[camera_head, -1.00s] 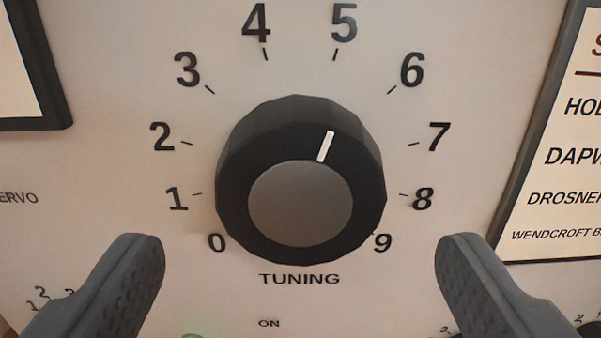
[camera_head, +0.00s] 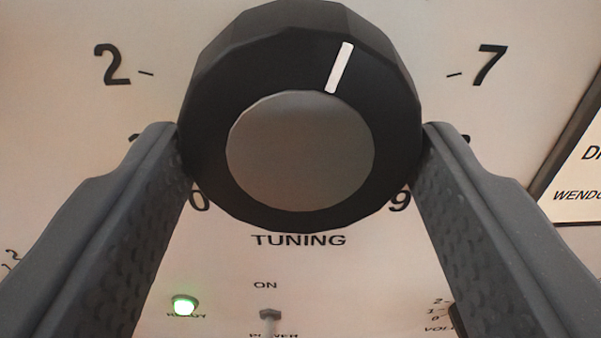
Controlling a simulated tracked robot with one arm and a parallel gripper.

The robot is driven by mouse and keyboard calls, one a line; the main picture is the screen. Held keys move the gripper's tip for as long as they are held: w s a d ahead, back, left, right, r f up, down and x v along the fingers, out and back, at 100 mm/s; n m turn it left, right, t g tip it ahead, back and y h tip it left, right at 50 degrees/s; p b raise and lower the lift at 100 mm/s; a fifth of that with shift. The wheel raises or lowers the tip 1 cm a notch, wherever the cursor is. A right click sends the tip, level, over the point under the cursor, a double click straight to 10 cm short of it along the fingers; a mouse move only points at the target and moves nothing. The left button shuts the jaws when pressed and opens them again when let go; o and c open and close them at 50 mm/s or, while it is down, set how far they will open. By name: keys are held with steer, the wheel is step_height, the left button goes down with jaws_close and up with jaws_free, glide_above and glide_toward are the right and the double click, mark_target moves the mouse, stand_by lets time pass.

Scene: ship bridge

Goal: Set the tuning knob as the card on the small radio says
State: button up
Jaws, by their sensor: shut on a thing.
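The black tuning knob (camera_head: 300,222) with a grey centre cap fills the upper middle of the view. Its white pointer line (camera_head: 339,67) tilts slightly right of straight up. My gripper (camera_head: 302,150) is shut on the knob, one finger at its left side and one at its right. On the dial, 2, 7, 0 and 9 show around the knob; the 0 and 9 are partly covered. The other numbers are hidden or out of the frame. The word TUNING (camera_head: 298,241) is printed below. The card on the small radio cannot be made out here.
A lit green lamp (camera_head: 184,305) is at the lower left. A power switch (camera_head: 269,318) stands below the knob, under the word ON. A volume control (camera_head: 455,318) is partly hidden behind the right finger. A dark-framed card (camera_head: 578,183) is cut off at the right.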

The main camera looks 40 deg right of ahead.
steer(key=shift+n+p, duration=0.3)
steer(key=shift+p, duration=0.25)
steer(key=o, duration=1)
steer(key=shift+c, duration=0.2)
steer(key=b+v, duration=0.2)
steer(key=v, duration=1.1)
steer(key=shift+s+a, duration=0.2)
steer(key=shift+s, duration=0.15)
